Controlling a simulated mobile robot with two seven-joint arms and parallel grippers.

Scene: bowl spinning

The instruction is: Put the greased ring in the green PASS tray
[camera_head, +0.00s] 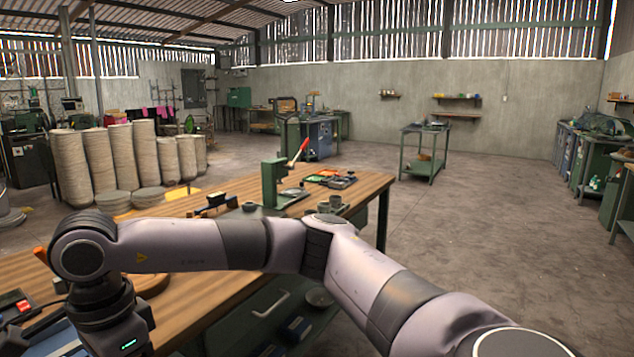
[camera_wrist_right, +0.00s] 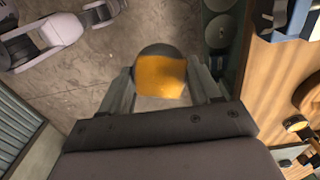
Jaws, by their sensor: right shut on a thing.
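My right gripper (camera_wrist_right: 163,85) is shut on a small round thing (camera_wrist_right: 160,75) with a dark grey upper edge and an orange-yellow face, which I take to be the greased ring. It is held in the air beside the bench. In the head view my right arm reaches across to the lower left, and its fingers are outside the picture. A small green tray (camera_head: 314,179) lies towards the far end of the wooden bench, beside a green press. Its lettering is too small to read. My left gripper is not in view.
The green press (camera_head: 272,183) with a red lever stands on the wooden bench (camera_head: 365,187). A dark tray (camera_head: 342,182) and a small metal cup (camera_head: 335,201) are close by. Tall stacks of bowls (camera_head: 100,160) stand at left.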

